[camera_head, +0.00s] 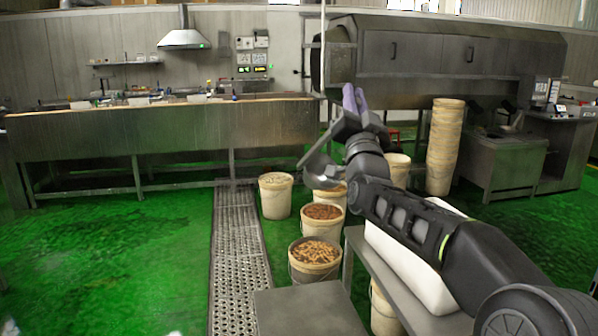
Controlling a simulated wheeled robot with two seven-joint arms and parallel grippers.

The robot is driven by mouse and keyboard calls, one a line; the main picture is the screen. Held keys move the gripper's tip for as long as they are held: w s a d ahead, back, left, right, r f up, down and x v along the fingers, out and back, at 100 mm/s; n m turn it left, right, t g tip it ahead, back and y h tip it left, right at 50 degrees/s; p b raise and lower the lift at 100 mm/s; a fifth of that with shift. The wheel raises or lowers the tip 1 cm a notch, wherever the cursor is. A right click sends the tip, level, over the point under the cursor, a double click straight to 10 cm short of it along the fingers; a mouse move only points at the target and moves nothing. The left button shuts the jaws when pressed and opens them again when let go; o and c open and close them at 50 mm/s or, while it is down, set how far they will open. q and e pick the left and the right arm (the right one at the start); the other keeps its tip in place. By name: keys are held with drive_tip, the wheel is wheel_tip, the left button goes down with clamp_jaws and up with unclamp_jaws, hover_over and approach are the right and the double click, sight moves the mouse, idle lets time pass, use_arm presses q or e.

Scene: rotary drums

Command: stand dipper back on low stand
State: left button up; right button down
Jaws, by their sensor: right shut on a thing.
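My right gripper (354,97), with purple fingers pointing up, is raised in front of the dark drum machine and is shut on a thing. A grey metal piece with a bar and a rounded end (318,168) shows just below and left of it, above the buckets. It looks like the dipper, tilted and clear of the floor; how the fingers meet it is hard to see. A low grey flat top (308,308) at the bottom middle may be the low stand; nothing stands on its visible part. My left gripper is out of view.
Several buckets, one with orange-brown pieces (314,256), stand beside a floor grate (238,250). A grey bench (390,287) and white block (405,270) lie under my right arm. Stacked tubs (443,145) stand behind. The green floor at left is clear.

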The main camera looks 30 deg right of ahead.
drive_tip(key=w+a+f+n+g+y, duration=0.1)
drive_tip(key=w+a+f+n+y, duration=0.1)
drive_tip(key=f, duration=0.9)
drive_tip(key=w+a+f+n+g+y, duration=0.1)
drive_tip(key=w+a+f+n+y, duration=0.1)
drive_tip(key=f, duration=0.9)
drive_tip(key=w+a+f+n+g+y, duration=0.2)
drive_tip(key=w+a+f+n, duration=0.1)
drive_tip(key=f, duration=0.8)
drive_tip(key=w+n, duration=0.1)
drive_tip(key=w, duration=0.1)
drive_tip(key=shift+w+a+f+y, duration=0.35)
drive_tip(key=shift+f+y, duration=0.05)
wheel_tip(320, 180, down, 6)
drive_tip(key=b, duration=0.8)
drive_tip(key=shift+f+b, duration=0.55)
drive_tip(key=shift+b, duration=0.1)
drive_tip(key=c, duration=1.3)
unclamp_jaws()
drive_tip(key=shift+c, duration=0.2)
drive_tip(key=shift+o, duration=0.4)
